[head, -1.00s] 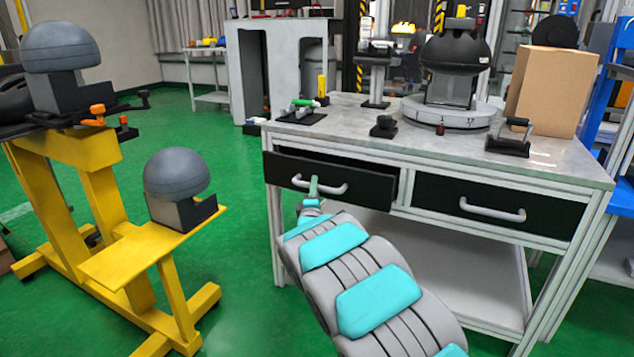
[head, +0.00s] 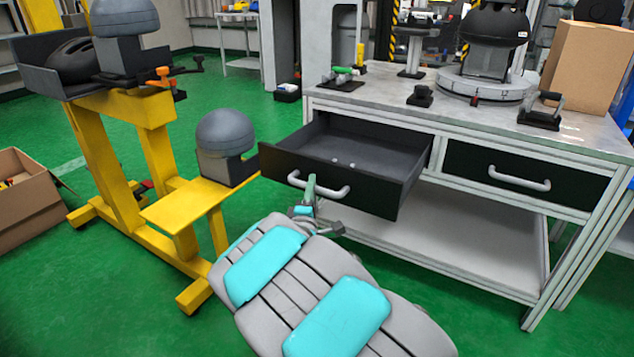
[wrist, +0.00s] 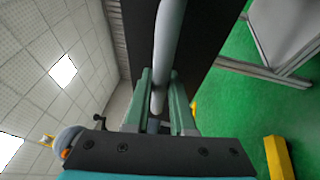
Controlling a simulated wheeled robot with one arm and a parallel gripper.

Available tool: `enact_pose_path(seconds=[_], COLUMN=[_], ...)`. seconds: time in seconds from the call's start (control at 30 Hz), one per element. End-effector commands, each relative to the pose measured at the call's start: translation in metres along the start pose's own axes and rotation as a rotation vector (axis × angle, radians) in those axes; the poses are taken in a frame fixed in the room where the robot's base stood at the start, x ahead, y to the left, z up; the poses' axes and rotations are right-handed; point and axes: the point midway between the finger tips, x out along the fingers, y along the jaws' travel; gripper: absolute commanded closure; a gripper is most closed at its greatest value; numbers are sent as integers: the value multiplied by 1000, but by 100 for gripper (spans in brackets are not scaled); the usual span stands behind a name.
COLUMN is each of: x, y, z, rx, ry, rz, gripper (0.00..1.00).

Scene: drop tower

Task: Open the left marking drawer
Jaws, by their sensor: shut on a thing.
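The left drawer (head: 352,186) has a black front and stands pulled well out of the workbench. In the wrist view the green fingers (wrist: 160,95) lie on both sides of the handle bar (wrist: 167,45). The right drawer (head: 480,180) is closed, with its own handle (head: 519,178).
The workbench top (head: 450,118) carries a helmet rig, tools and a cardboard box (head: 590,65). A yellow stand (head: 165,205) with grey headforms is close to the open drawer's left. An open carton (head: 25,205) lies at far left. Green floor is free between them.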

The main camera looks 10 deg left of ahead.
Motion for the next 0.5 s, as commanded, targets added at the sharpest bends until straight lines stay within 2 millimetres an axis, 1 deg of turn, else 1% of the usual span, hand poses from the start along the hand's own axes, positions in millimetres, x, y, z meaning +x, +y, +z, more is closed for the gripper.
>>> enact_pose_path(seconds=[0.37, 0.4, 0.5], x=[-2, -2, -2], y=[-1, -1, -1], z=[-1, -1, -1], rx=[-1, -1, -1], ry=[1, 1, 1], rz=[-3, -3, -3], gripper=[100, 77, 65])
